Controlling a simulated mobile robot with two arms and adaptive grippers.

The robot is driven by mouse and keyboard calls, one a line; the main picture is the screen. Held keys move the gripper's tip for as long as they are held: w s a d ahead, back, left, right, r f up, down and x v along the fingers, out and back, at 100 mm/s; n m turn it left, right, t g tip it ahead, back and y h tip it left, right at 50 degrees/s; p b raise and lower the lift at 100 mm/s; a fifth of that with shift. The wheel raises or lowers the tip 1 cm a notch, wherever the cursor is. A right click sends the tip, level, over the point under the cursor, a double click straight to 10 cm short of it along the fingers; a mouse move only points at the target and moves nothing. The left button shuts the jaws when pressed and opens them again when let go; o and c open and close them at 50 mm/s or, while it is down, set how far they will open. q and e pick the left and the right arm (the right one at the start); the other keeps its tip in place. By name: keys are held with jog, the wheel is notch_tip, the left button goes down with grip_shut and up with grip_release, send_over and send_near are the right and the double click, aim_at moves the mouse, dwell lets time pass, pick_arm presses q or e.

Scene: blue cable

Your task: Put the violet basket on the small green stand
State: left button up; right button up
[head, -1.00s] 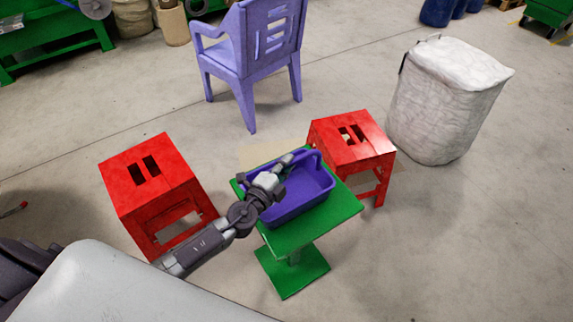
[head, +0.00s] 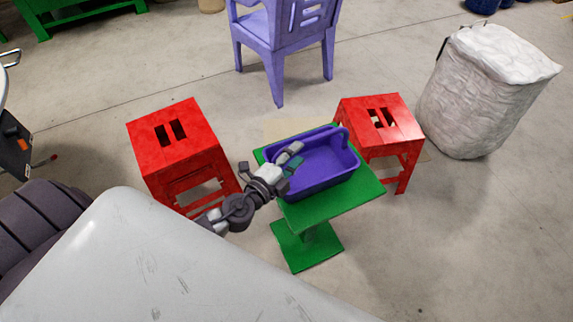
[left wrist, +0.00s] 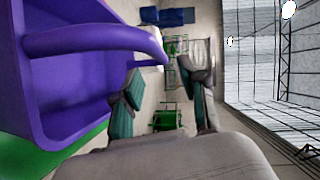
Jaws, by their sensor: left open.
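The violet basket (head: 325,168) sits upright on the top of the small green stand (head: 325,207), towards its back left part. Its raised handle shows at the upper right. My left gripper (head: 292,163) is at the basket's left end, with its fingers apart. In the left wrist view the basket (left wrist: 75,85) fills the left side, and its curved handle reaches towards the open, empty fingers (left wrist: 160,95). The green stand shows below it at the lower left (left wrist: 35,160). My right gripper is not in view.
A red stool (head: 180,150) stands left of the stand, and another red stool (head: 388,130) close behind it at the right. A violet chair (head: 285,35) and a white sack (head: 485,95) stand farther back. The floor at the right is clear.

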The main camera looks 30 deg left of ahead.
pick_arm(q)
jog(key=s, duration=0.2)
jog(key=s+b, duration=0.1)
jog(key=s, duration=0.1)
jog(key=shift+a+r, duration=0.2)
jog(key=shift+a, duration=0.1)
